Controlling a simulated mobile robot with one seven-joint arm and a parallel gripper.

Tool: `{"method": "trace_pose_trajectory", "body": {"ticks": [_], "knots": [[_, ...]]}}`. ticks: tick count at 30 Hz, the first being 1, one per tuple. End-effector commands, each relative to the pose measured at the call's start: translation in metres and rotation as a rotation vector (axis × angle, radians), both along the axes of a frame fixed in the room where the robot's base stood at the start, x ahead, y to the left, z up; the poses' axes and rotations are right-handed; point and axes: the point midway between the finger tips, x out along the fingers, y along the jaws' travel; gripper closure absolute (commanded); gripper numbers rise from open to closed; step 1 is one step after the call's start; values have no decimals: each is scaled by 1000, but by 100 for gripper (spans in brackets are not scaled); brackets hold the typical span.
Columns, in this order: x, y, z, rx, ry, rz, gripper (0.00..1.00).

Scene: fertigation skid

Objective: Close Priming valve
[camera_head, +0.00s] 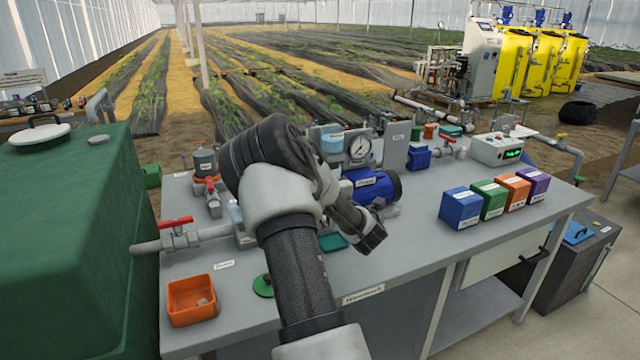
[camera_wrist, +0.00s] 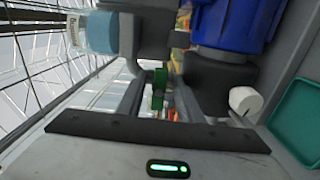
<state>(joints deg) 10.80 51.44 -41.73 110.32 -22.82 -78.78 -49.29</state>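My gripper (camera_head: 372,236) reaches down over the bench beside the pump's blue motor (camera_head: 374,187). In the wrist view, its two dark fingers (camera_wrist: 160,98) stand apart, with a small green part (camera_wrist: 158,84) showing between them and visible gaps on both sides. I cannot tell whether this green part belongs to the priming valve; no readable label names that valve. A red-handled valve (camera_head: 177,224) sits on the grey pipe at the left. Another red-handled valve (camera_head: 211,183) stands behind it. My arm hides part of the pump area.
A green tank (camera_head: 70,215) stands at the left. An orange tray (camera_head: 192,299) lies at the bench's front left. Blue (camera_head: 460,207), green (camera_head: 489,199), orange (camera_head: 513,191) and purple (camera_head: 536,183) boxes stand at the right. The bench front between my arm and these boxes is clear.

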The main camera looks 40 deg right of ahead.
Motion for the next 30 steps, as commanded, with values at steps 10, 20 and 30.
{"method": "trace_pose_trajectory", "body": {"ticks": [10,20,30], "knots": [[-8,1,1,-1,0,-2,67],[-77,16,1,1,0,-5,67],[-149,34,0,0,1,-4,67]]}}
